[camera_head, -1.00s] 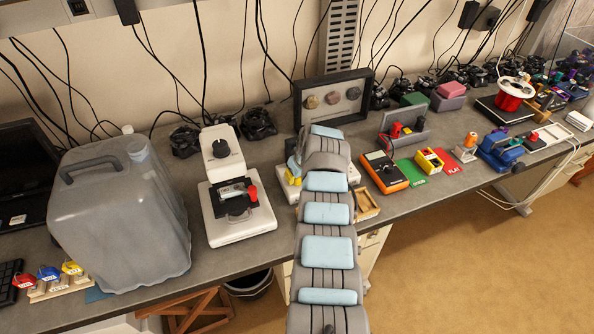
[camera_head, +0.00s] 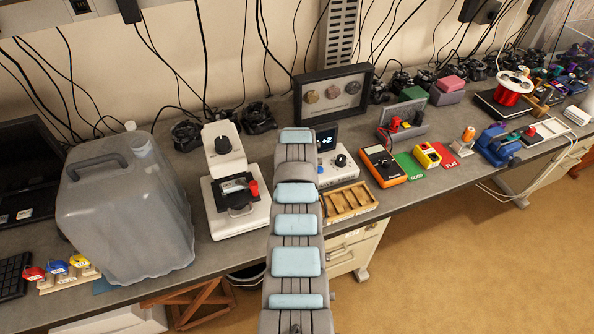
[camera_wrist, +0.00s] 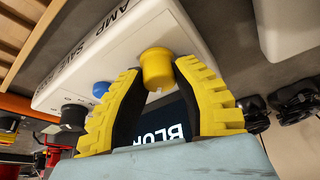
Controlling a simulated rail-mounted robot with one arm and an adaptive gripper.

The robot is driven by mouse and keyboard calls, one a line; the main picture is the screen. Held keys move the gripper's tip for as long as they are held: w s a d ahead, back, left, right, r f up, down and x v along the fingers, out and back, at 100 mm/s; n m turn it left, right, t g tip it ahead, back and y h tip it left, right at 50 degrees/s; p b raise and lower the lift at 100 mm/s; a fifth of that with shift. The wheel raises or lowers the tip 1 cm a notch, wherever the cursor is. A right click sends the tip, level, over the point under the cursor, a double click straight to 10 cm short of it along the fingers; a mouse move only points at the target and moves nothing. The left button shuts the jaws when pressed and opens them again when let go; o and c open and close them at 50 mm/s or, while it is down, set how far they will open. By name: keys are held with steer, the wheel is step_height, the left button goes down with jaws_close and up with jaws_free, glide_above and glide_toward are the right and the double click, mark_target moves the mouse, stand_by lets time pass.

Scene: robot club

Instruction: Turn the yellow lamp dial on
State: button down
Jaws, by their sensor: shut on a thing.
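The yellow lamp dial (camera_wrist: 157,68) is a round knob on a white device (camera_wrist: 120,50), whose lettering reads "AMP" in the wrist view. My gripper (camera_wrist: 158,78) has its two yellow-ribbed fingers closed on either side of the dial. A blue knob (camera_wrist: 101,89) and a black knob (camera_wrist: 73,116) are on the same panel. In the head view the white device (camera_head: 347,176) has a screen reading "+2" (camera_head: 326,141). My arm hides the dial and gripper there.
A wooden compartment tray (camera_head: 348,204) lies in front of the device.

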steer(key=shift+f, duration=0.1)
stand_by(0.4)
steer(key=c, duration=0.8)
jaws_free()
steer(key=shift+o, duration=0.2)
steer(key=shift+r, duration=0.2)
steer(key=shift+v, duration=0.8)
steer(key=v, duration=1)
steer(key=shift+a, duration=0.1)
